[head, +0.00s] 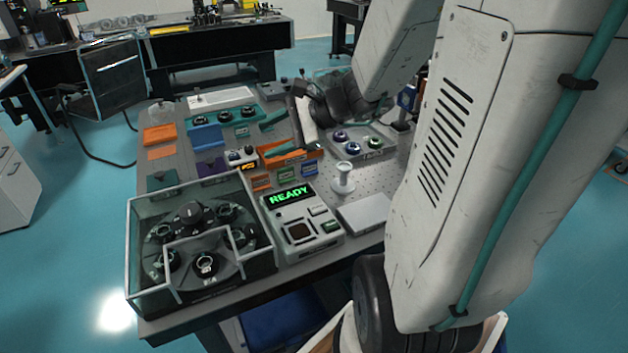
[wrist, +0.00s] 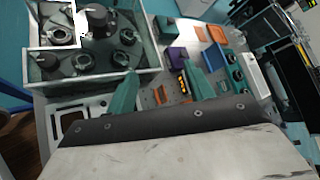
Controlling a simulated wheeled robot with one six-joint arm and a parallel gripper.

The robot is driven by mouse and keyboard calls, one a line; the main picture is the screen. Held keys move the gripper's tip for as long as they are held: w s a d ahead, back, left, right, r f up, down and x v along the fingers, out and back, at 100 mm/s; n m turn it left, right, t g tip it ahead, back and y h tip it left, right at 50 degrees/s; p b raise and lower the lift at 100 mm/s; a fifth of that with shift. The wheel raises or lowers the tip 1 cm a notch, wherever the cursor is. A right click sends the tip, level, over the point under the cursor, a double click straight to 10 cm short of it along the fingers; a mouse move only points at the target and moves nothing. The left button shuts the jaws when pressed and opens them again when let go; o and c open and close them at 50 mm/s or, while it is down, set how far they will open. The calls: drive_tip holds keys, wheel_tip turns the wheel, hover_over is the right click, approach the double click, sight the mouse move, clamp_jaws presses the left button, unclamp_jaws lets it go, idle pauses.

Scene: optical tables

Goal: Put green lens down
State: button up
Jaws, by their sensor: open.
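A lens with a green ring (head: 375,142) sits in a grey tray (head: 388,152) on the right of the table in the head view, beside a blue-ringed lens (head: 340,136) and a purple-ringed lens (head: 355,149). My gripper (head: 277,141) is left of that tray, above the orange bin area. Its two teal fingers stand apart in the wrist view (wrist: 161,73), with no lens visible between them. The green-ringed lens does not show in the wrist view.
A glass-walled carousel (head: 190,214) with several lens mounts fills the near left corner. Next to it are a device reading READY (head: 290,195) and a white pedestal (head: 343,180). Orange, blue and purple boxes lie farther back. Perforated tabletop right of the pedestal is clear.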

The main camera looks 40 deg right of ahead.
drive_tip(key=s+a+r+n+g+h, duration=0.2)
drive_tip(key=s+a+n+g, duration=0.5)
drive_tip(key=s+a+n, duration=0.55)
drive_tip(key=s+d+r+n+g+h, duration=0.1)
drive_tip(key=s+d+n+h, duration=0.3)
drive_tip(key=s+n, duration=0.3)
drive_tip(key=shift+d+r+h, duration=0.2)
drive_tip(key=shift+r+h, duration=0.1)
drive_tip(key=shift+h, duration=0.5)
